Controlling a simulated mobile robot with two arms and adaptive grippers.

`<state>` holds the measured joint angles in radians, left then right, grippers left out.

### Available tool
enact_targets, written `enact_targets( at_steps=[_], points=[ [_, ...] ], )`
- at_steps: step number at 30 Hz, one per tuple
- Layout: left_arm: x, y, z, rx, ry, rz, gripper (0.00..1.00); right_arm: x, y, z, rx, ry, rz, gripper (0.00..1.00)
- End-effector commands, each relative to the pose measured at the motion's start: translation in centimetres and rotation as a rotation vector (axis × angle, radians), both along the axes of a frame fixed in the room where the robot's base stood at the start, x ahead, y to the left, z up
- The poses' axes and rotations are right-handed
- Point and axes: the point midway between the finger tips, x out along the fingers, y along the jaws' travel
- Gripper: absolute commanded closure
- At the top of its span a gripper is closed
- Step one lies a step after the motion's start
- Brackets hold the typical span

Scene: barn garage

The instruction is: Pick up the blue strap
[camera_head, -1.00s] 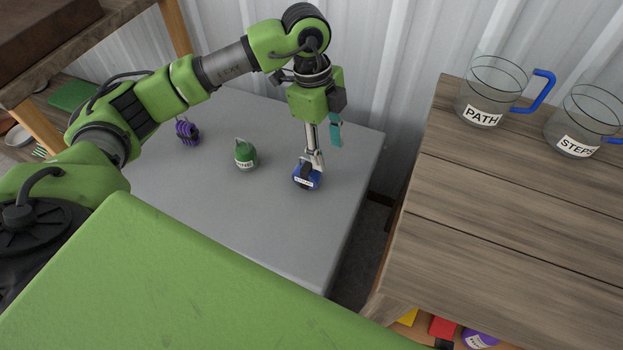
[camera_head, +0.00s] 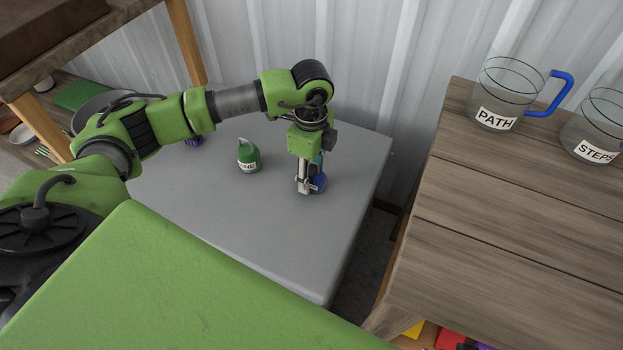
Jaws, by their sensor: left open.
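The blue strap (camera_head: 320,183) is a small blue bundle with a white label on the grey table (camera_head: 230,220). It is partly hidden behind my left gripper (camera_head: 304,188). That gripper points down with its fingertips low at the near left side of the strap. The jaws are open; I cannot tell whether a finger touches the strap. My right gripper is not in view.
A green labelled object (camera_head: 248,158) stands left of the gripper. A purple bundle (camera_head: 194,142) is mostly hidden behind my left arm. A wooden table (camera_head: 500,230) at right holds glass pitchers marked PATH (camera_head: 507,92) and STEPS (camera_head: 598,130). A corrugated wall closes the back.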

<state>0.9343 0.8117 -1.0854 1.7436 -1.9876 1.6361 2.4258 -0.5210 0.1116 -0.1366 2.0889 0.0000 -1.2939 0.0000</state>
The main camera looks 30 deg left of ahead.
Motion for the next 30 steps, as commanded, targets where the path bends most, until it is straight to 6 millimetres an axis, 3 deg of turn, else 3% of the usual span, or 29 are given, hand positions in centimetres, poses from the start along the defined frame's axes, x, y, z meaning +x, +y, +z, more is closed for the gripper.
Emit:
enact_targets(
  at_steps=[5, 13, 18, 30],
  points=[
    [0.0, -0.1, -2.2, -0.001, -0.001, 0.0, 0.56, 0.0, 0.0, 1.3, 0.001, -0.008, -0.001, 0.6],
    [0.0, -0.1, -2.4, -0.001, -0.001, -0.001, 0.56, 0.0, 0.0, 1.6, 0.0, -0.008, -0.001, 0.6],
    [0.0, -0.1, -2.4, -0.001, -0.001, -0.001, 1.0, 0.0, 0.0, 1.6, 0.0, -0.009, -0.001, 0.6],
    [0.0, -0.1, -2.0, -0.002, -0.003, 0.0, 1.0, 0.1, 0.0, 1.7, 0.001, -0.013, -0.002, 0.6]
  ],
)
